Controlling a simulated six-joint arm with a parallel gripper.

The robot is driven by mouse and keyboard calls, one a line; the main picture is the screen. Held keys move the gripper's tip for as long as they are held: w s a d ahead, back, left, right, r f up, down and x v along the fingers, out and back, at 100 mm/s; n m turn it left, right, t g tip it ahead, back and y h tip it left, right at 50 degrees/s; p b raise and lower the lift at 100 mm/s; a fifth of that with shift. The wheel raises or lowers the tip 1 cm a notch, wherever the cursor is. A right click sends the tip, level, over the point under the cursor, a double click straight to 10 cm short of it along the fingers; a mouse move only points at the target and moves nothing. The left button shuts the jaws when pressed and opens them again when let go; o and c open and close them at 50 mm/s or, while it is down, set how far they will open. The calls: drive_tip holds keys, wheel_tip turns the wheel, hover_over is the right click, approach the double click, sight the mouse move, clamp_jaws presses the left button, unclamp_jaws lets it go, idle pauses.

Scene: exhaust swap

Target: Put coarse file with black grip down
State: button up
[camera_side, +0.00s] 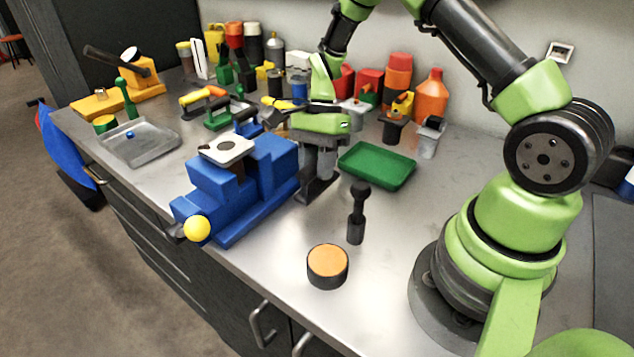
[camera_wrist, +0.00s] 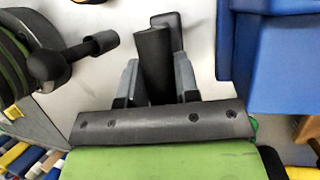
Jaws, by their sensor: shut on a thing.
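My gripper (camera_side: 322,162) points down just behind the blue vise, close to the bench top. It is shut on the coarse file with black grip. In the wrist view the black grip (camera_wrist: 152,62) sits between the two grey fingers (camera_wrist: 156,85), with a darker grey end beyond it. In the side view the dark lower part of the held file (camera_side: 318,190) shows beneath the fingers, at or very near the bench surface. I cannot tell whether it touches. The fingers hide part of it.
The blue vise (camera_side: 235,195) stands close on the left. A green tray (camera_side: 377,166) lies to the right. A black upright tool (camera_side: 357,212) and an orange-topped round tin (camera_side: 328,265) stand in front. Bottles and tools crowd the back. Bench is clear around the black tool.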

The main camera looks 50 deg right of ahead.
sight(317, 184)
drive_tip(key=shift+f, duration=1.95)
drive_tip(key=shift+f, duration=0.15)
drive_tip(key=o, duration=0.8)
drive_tip(key=shift+o, duration=0.2)
